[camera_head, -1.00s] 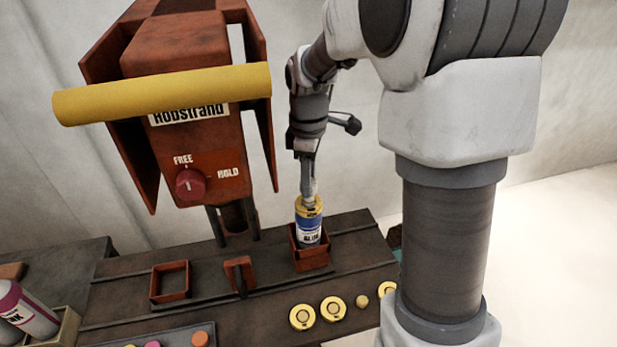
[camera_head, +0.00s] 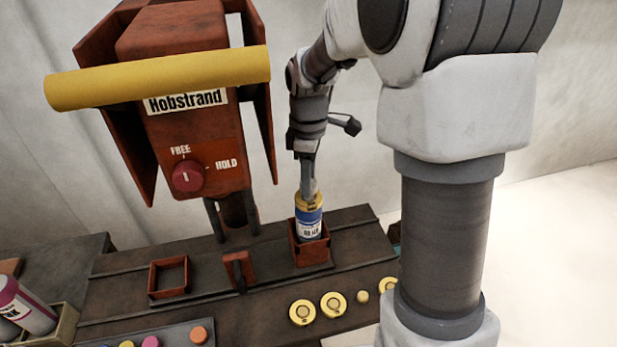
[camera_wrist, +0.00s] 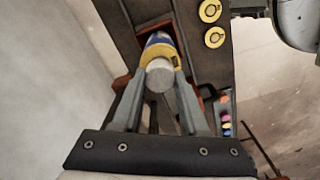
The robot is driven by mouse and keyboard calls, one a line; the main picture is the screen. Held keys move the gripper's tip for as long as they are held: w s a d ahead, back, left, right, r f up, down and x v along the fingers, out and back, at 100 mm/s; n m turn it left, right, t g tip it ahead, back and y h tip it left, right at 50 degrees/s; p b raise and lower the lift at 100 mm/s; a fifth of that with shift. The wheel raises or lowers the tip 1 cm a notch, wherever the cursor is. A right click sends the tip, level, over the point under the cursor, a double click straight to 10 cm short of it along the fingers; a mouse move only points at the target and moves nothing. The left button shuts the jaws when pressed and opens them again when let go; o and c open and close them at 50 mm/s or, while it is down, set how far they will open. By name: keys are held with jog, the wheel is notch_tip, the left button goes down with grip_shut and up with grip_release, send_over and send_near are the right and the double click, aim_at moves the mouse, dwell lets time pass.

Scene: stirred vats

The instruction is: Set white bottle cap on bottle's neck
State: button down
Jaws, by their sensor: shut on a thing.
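The bottle (camera_head: 309,224) has a blue and white label and a yellow top. It stands upright in a rust-red square holder (camera_head: 312,255) on the bench. My gripper (camera_head: 308,191) points down right over the bottle's top. In the wrist view, the fingers of my gripper (camera_wrist: 160,84) are shut on the white bottle cap (camera_wrist: 159,74), one on each side. The cap lines up with the bottle (camera_wrist: 159,44) and covers its neck in this view. I cannot tell whether the cap is seated on the neck or just above it.
A red machine with a yellow bar (camera_head: 160,78) and a FREE/HOLD knob (camera_head: 187,176) stands behind, left of my gripper. An empty square frame (camera_head: 169,279) and a small red bracket (camera_head: 239,270) sit left of the holder. Yellow discs (camera_head: 333,304) lie in front.

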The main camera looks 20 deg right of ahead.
jog(key=shift+c, duration=1.8)
grip_release()
notch_tip(320, 180, up, 17)
jog(key=p, duration=0.1)
jog(key=shift+r, duration=0.2)
jog(key=shift+s, duration=0.1)
